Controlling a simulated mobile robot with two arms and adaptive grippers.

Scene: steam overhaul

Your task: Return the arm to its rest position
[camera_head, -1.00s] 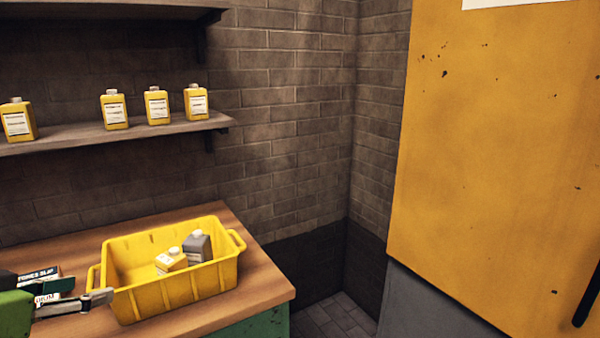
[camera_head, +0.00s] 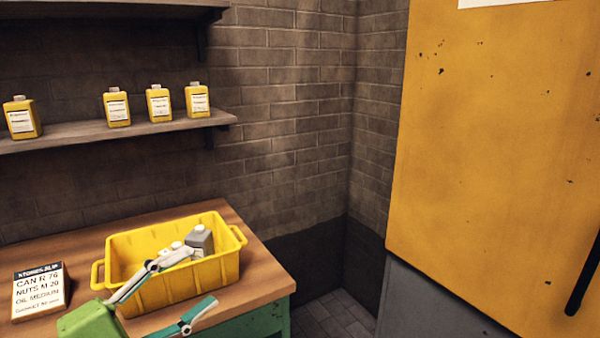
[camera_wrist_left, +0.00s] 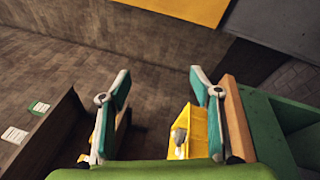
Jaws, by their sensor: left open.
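My left gripper (camera_head: 202,278) is open and empty, with its green body low in the head view and its two fingers spread apart. Its upper finger crosses in front of the yellow crate (camera_head: 180,288) and partly hides what lies inside. In the left wrist view the open fingers (camera_wrist_left: 160,85) frame bare brick wall and part of the yellow crate (camera_wrist_left: 197,140). My right gripper is not in view.
The crate stands on a wooden-topped green bench (camera_head: 262,290). A stores slip (camera_head: 40,290) stands left of it. A wall shelf (camera_head: 75,136) holds several yellow cans above. A large yellow cabinet (camera_head: 500,150) fills the right side.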

